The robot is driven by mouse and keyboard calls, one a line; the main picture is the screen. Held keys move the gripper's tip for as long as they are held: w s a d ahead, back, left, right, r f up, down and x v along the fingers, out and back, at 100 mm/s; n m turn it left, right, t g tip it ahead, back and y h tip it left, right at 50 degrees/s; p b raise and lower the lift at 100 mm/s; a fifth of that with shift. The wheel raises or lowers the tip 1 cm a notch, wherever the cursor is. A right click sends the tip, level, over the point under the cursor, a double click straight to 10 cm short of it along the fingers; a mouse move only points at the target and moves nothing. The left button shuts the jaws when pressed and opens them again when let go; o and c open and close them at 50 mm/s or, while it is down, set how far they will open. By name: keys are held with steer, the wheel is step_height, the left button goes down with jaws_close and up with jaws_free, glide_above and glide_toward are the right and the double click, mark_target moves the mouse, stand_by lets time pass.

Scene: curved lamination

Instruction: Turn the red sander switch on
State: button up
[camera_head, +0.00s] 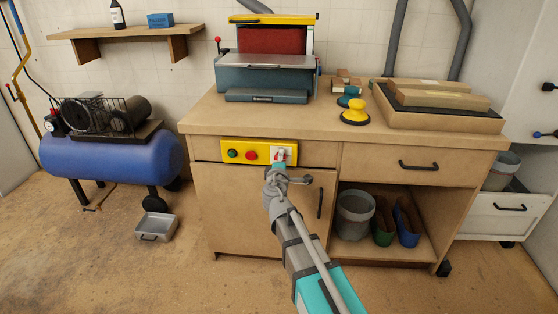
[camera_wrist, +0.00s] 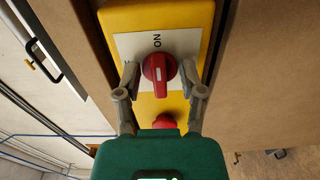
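The red sander switch (camera_wrist: 159,67) is a round rotary knob on a white plate (camera_wrist: 132,46) marked "ON", on the yellow control panel (camera_wrist: 117,17). A pale mark on the knob runs roughly up and down in the wrist view. In the head view the yellow panel (camera_head: 266,147) is on the front of the workbench, with the switch at its right end, partly hidden by my gripper (camera_head: 280,163). My gripper (camera_wrist: 160,72) is open, one finger on each side of the knob. I cannot tell whether the fingers touch it.
A red button (camera_wrist: 165,121) lies below the knob in the wrist view. A green button (camera_head: 233,154) is at the panel's left. The sander (camera_head: 262,75) stands on the workbench (camera_head: 200,117). A drawer handle (camera_head: 419,166) and door handle (camera_head: 321,203) stick out nearby.

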steer(key=shift+s, duration=0.1)
steer(key=s, duration=1.1)
steer(key=shift+s+a, duration=0.25)
steer(key=shift+s, duration=0.15)
steer(key=shift+d, duration=0.1)
steer(key=d+f+m+g+h+p, duration=0.1)
steer(key=d+f+m+g+h, duration=0.3)
steer(key=d, duration=0.4)
steer(key=d+f+m+g+h+p, duration=0.1)
steer(key=d+f+m+g+h, duration=0.15)
steer(key=d+m, duration=0.45)
steer(key=s+d+f+m+g+y+p, duration=0.2)
steer(key=s+d+f+m+g+y, duration=0.15)
steer(key=s+g, duration=0.3)
steer(key=s+d+f+m+g+y+p, duration=0.25)
steer(key=s+d+g, duration=0.2)
steer(key=s, duration=0.25)
step_height(320, 180, up, 38)
steer(key=y+p, duration=0.1)
steer(key=p, duration=3.6)
steer(key=shift+a+f, duration=0.15)
steer(key=shift+a, duration=0.3)
